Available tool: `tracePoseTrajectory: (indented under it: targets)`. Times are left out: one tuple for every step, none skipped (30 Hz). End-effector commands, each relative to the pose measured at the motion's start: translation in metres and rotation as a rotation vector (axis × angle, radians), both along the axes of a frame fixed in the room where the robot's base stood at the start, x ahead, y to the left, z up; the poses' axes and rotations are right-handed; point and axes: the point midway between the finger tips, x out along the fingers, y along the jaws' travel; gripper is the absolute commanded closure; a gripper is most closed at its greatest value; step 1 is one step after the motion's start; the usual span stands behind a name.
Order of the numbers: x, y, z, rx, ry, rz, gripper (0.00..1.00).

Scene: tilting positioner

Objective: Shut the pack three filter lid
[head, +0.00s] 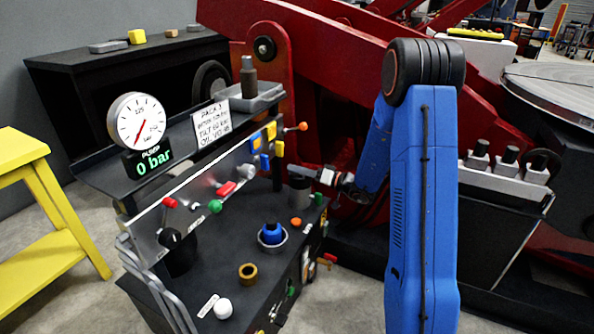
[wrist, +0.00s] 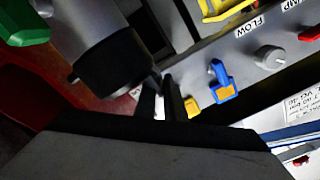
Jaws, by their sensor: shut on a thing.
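A grey filter cylinder (head: 300,196) stands on the pack's black deck, at its right end in the head view. In the wrist view the grey cylinder (wrist: 82,22) fills the upper left, with a black round lid (wrist: 118,66) at its near end. My gripper (head: 304,171) reaches in from the right at the top of the cylinder. In the wrist view my gripper's dark fingers (wrist: 165,96) are together at the lid's right edge, shut on what looks like its small tab. The fingers hide the grip itself. I cannot tell how far the lid is closed.
The sloping control panel (head: 225,180) carries coloured levers and knobs behind the gripper. A blue lever (wrist: 222,80) and grey flow knob (wrist: 269,58) are close in the wrist view. A blue cap (head: 271,232) and brass ring (head: 248,272) lie on the deck.

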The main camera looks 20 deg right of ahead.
Motion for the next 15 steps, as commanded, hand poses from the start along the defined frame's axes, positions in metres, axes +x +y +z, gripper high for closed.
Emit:
tracePoseTrajectory:
  targets:
    - [-0.0013,0.0002,-0.0024,0.000,0.005,0.000,1.00]
    - [-0.0014,0.0003,-0.0024,0.000,0.006,0.001,1.00]
    - [-0.0015,0.0003,-0.0026,0.000,0.006,0.001,0.86]
    - [-0.0015,0.0004,-0.0024,0.000,0.006,0.001,0.83]
    - [-0.0014,0.0004,-0.0024,0.000,0.006,0.001,0.83]
    - [-0.0013,0.0003,-0.0023,0.000,0.005,0.000,0.83]
    - [-0.0012,0.0004,-0.0021,0.000,0.005,0.000,0.83]
    - [-0.0012,0.0003,-0.0020,0.001,0.005,0.001,0.83]
    - [-0.0010,0.0003,-0.0019,0.000,0.004,0.001,0.83]
    - [-0.0011,0.0003,-0.0018,0.000,0.004,0.001,0.83]
    - [-0.0010,0.0003,-0.0017,0.000,0.004,0.001,0.83]
    - [-0.0011,0.0001,-0.0016,0.000,0.004,0.001,0.83]
    - [-0.0014,-0.0003,-0.0016,0.000,0.004,0.001,0.83]
    - [-0.0019,-0.0010,-0.0015,0.001,0.004,0.001,0.83]
    - [-0.0033,-0.0025,-0.0015,0.000,0.004,0.000,0.83]
